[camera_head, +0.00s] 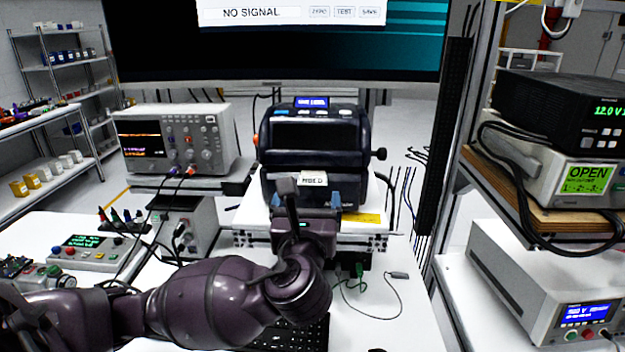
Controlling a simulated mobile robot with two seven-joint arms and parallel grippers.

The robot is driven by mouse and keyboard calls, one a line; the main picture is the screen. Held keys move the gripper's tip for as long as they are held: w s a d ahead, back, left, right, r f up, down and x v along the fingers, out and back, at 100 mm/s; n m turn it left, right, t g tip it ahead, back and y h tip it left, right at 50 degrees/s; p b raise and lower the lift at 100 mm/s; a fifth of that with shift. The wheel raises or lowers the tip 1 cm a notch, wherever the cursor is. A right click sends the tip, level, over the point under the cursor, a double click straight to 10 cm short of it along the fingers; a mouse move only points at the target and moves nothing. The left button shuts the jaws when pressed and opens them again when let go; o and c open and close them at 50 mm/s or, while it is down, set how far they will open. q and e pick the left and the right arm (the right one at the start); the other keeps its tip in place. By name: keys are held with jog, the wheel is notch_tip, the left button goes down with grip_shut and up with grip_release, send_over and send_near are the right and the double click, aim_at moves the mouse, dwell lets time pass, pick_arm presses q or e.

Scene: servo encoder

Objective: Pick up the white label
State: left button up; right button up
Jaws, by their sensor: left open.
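The white label (314,179) with dark print shows at the front of a dark label printer (318,140). My left gripper (306,200) is open, with its two blue-tipped fingers spread to the left and right just below the label. Part of my gripper overlaps the label's left side in the view. I cannot tell whether the fingers touch the label or the printer. No label shows between the fingertips. My right gripper is not in view.
The printer stands on a white raised stand (250,238). An oscilloscope (176,140) is to its left, and a keyboard (290,334) lies partly behind my arm. Loose cables (400,290) lie on the right of the table. Stacked power supplies (560,110) fill the right side.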

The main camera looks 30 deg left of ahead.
aim_at(312, 182)
pick_arm(q)
jog(key=shift+d+p+x, duration=0.2)
jog(key=shift+p+x, duration=0.25)
jog(key=shift+x, duration=2.2)
jog(key=shift+w+d, duration=0.1)
jog(key=c, duration=1)
